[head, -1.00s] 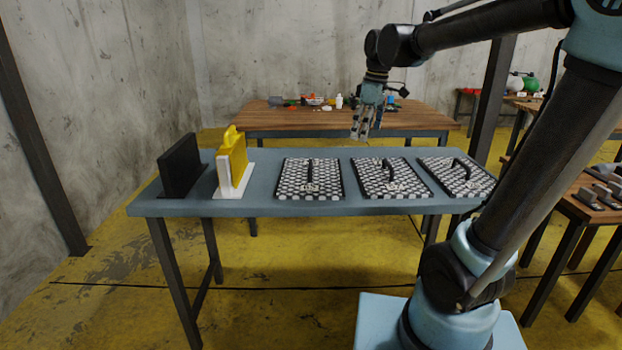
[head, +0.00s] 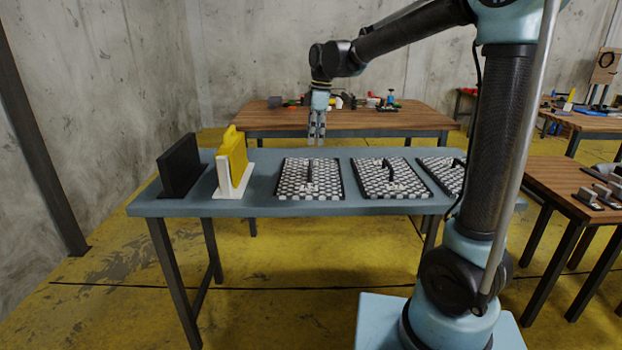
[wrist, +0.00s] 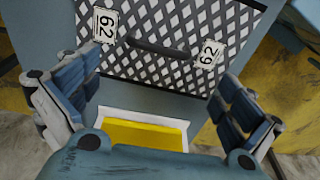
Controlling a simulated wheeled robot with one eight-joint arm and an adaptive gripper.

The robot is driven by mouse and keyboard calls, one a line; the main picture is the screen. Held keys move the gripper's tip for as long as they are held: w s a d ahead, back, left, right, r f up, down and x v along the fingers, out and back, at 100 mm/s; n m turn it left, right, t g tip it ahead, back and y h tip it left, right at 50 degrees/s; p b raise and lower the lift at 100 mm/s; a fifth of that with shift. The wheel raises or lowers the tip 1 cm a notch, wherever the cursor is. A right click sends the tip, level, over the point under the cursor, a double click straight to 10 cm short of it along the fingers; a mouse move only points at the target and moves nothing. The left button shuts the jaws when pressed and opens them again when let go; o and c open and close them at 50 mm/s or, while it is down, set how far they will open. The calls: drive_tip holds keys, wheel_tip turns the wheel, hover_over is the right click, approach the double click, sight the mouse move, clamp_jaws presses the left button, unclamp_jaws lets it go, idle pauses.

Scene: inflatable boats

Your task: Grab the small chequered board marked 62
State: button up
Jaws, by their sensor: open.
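The chequered board marked 62 (wrist: 195,18) fills the upper part of the wrist view, with two white 62 labels and a dark bar handle (wrist: 158,48) between them. By its place beside the yellow block, it is the leftmost chequered board (head: 290,188) in the head view, lying flat on the blue-grey table (head: 255,207). My gripper (head: 317,141) points down above the far part of this board, apart from it. In the wrist view my gripper (wrist: 160,80) is open and empty, its fingers spread either side of the handle's near side.
A yellow block (head: 237,153) in a white holder (head: 222,178) and a black upright panel (head: 180,166) stand left of the board. Two similar boards lie to the right (head: 388,178) (head: 439,170), the farther partly behind my arm. A wooden table (head: 270,120) with clutter stands behind.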

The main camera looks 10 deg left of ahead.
sight(311, 163)
drive_tip(key=f, duration=0.3)
drive_tip(key=a+f, duration=0.1)
drive_tip(key=f, duration=0.6)
drive_tip(key=shift+a+f, duration=0.15)
drive_tip(key=shift+f, duration=0.2)
drive_tip(key=c, duration=1.2)
drive_tip(key=shift+c, duration=0.2)
